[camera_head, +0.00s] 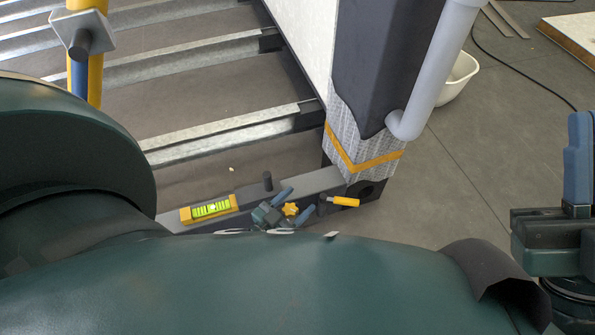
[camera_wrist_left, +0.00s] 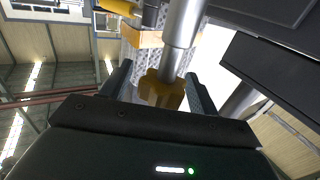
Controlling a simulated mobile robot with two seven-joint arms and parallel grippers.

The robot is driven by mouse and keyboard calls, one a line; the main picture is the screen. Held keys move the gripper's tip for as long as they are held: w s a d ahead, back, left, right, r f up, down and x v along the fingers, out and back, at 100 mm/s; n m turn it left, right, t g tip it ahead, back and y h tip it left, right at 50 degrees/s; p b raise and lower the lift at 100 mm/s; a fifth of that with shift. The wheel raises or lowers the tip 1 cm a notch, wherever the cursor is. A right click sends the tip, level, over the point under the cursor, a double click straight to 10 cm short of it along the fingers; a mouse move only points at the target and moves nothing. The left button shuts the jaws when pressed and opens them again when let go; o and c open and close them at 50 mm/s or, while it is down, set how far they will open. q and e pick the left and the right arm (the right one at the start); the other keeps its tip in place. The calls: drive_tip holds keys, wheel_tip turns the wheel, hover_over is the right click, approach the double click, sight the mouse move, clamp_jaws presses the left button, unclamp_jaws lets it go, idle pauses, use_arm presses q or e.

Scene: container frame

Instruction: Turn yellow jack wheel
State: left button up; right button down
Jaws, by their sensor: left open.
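The yellow jack wheel (camera_head: 290,209) is a small lobed knob by the grey bottom beam, left of the corner post. In the left wrist view the wheel (camera_wrist_left: 160,92) sits on a grey shaft between my fingers. My left gripper (camera_head: 294,204) is open, with one blue finger on each side of the wheel; it also shows in the left wrist view (camera_wrist_left: 157,75). I cannot tell whether the fingers touch the wheel. My right gripper (camera_head: 578,165) stands at the right edge of the head view, partly cut off, away from the wheel.
A yellow spirit level (camera_head: 209,208) lies on the grey beam (camera_head: 320,182) left of the wheel. A yellow-handled part (camera_head: 345,201) sticks out right of it. The dark corner post (camera_head: 380,65) and a grey pipe (camera_head: 435,70) rise close by. A white bowl (camera_head: 458,78) stands behind.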

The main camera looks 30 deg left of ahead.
use_arm(q)
drive_tip(key=shift+c, duration=0.2)
drive_tip(key=c, duration=0.9)
drive_tip(key=shift+m+h, duration=0.3)
drive_tip(key=shift+h, duration=0.1)
drive_tip(key=m+g+h, duration=0.1)
drive_tip(key=h, duration=0.1)
drive_tip(key=m+g+h, duration=0.1)
drive_tip(key=m+h, duration=0.1)
drive_tip(key=m+g+h, duration=0.1)
drive_tip(key=h, duration=0.1)
drive_tip(key=shift+s+d, duration=0.1)
drive_tip(key=shift+d, duration=0.2)
drive_tip(key=shift+s+d+m+g+h, duration=0.15)
drive_tip(key=shift+d+m+g+h, duration=0.05)
drive_tip(key=shift+m+g+h, duration=1.1)
drive_tip(key=shift+s+d+m+g+h, duration=0.15)
drive_tip(key=shift+m+g+h, duration=0.95)
drive_tip(key=shift+g, duration=0.3)
drive_tip(key=o, duration=0.9)
drive_tip(key=shift+o, duration=0.2)
